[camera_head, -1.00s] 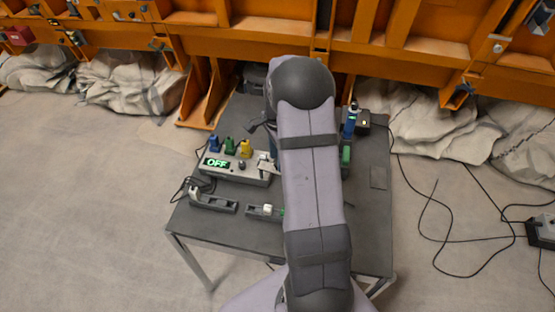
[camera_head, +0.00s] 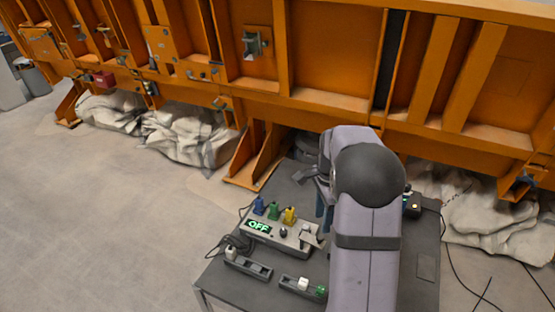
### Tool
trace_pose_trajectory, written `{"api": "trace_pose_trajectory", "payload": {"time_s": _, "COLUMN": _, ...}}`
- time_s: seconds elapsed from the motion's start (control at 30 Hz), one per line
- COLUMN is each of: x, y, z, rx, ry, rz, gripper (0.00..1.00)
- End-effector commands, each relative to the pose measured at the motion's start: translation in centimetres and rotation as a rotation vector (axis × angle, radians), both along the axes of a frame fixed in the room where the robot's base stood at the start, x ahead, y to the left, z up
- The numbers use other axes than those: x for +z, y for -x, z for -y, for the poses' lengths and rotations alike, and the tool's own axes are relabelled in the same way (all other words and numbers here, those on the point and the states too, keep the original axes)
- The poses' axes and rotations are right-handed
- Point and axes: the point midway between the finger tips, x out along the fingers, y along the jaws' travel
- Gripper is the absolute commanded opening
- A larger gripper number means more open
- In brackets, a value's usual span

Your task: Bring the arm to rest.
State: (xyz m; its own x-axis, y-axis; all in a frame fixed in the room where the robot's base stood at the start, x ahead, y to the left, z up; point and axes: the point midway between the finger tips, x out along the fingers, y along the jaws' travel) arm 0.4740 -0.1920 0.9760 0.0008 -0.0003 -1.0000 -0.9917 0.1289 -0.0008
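My arm, grey-lilac with a dark round elbow, rises over the right half of the dark table (camera_head: 222,285). The forearm shows only in part, left of and behind the elbow. A small dark piece beside it, over the back of the table, may be part of my gripper (camera_head: 304,174). Its fingers are not clear, and I cannot tell whether it is open or shut or holds anything. The rest of the arm's end is hidden behind my own links.
On the table, a control box (camera_head: 272,234) reads OFF, with blue, green and yellow plugs on its back. Two slotted holders (camera_head: 248,266) (camera_head: 300,287) lie in front. The orange steel wall (camera_head: 330,60) stands behind, crumpled sheeting (camera_head: 190,135) below it. Floor at left is clear.

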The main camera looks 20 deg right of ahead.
Motion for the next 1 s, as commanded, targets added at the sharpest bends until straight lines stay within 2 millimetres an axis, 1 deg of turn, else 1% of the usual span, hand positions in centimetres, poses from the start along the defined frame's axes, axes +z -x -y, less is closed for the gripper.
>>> {"api": "trace_pose_trajectory", "payload": {"time_s": 0.13, "x": 0.0, "y": 0.0, "z": 0.0, "rx": 0.052, "ry": 0.0, "rz": 0.0, "gripper": 0.38}}
{"api": "trace_pose_trajectory", "payload": {"time_s": 0.23, "x": 0.0, "y": -0.2, "z": 0.1, "rx": 0.152, "ry": 0.004, "rz": 0.007, "gripper": 0.38}}
{"api": "trace_pose_trajectory", "payload": {"time_s": 0.37, "x": 0.0, "y": -0.9, "z": 0.4, "rx": 0.369, "ry": 0.024, "rz": 0.033, "gripper": 0.38}}
{"api": "trace_pose_trajectory", "payload": {"time_s": 0.4, "x": -0.3, "y": -1.0, "z": 0.4, "rx": 0.45, "ry": 0.029, "rz": 0.036, "gripper": 0.38}}
{"api": "trace_pose_trajectory", "payload": {"time_s": 0.47, "x": -1.2, "y": -0.3, "z": 0.1, "rx": 0.582, "ry": 0.025, "rz": 0.028, "gripper": 0.38}}
{"api": "trace_pose_trajectory", "payload": {"time_s": 0.57, "x": -4.2, "y": 2.7, "z": -1.3, "rx": 0.814, "ry": -0.017, "rz": -0.017, "gripper": 0.38}}
{"api": "trace_pose_trajectory", "payload": {"time_s": 0.6, "x": -5.3, "y": 4.6, "z": -2.1, "rx": 0.906, "ry": -0.043, "rz": -0.037, "gripper": 0.38}}
{"api": "trace_pose_trajectory", "payload": {"time_s": 0.67, "x": -6.1, "y": 7.2, "z": -3.4, "rx": 1.032, "ry": -0.075, "rz": -0.055, "gripper": 0.38}}
{"api": "trace_pose_trajectory", "payload": {"time_s": 0.7, "x": -6.4, "y": 8.8, "z": -4.3, "rx": 1.104, "ry": -0.091, "rz": -0.063, "gripper": 0.38}}
{"api": "trace_pose_trajectory", "payload": {"time_s": 0.77, "x": -6.5, "y": 11.1, "z": -6.0, "rx": 1.204, "ry": -0.113, "rz": -0.073, "gripper": 0.38}}
{"api": "trace_pose_trajectory", "payload": {"time_s": 0.8, "x": -6.5, "y": 12.6, "z": -7.3, "rx": 1.262, "ry": -0.126, "rz": -0.079, "gripper": 0.38}}
{"api": "trace_pose_trajectory", "payload": {"time_s": 0.83, "x": -6.4, "y": 13.7, "z": -8.2, "rx": 1.3, "ry": -0.134, "rz": -0.083, "gripper": 0.38}}
{"api": "trace_pose_trajectory", "payload": {"time_s": 0.9, "x": -5.9, "y": 16.3, "z": -10.5, "rx": 1.369, "ry": -0.146, "rz": -0.092, "gripper": 0.38}}
{"api": "trace_pose_trajectory", "payload": {"time_s": 1.0, "x": -5.0, "y": 19.7, "z": -13.4, "rx": 1.443, "ry": -0.149, "rz": -0.102, "gripper": 0.38}}
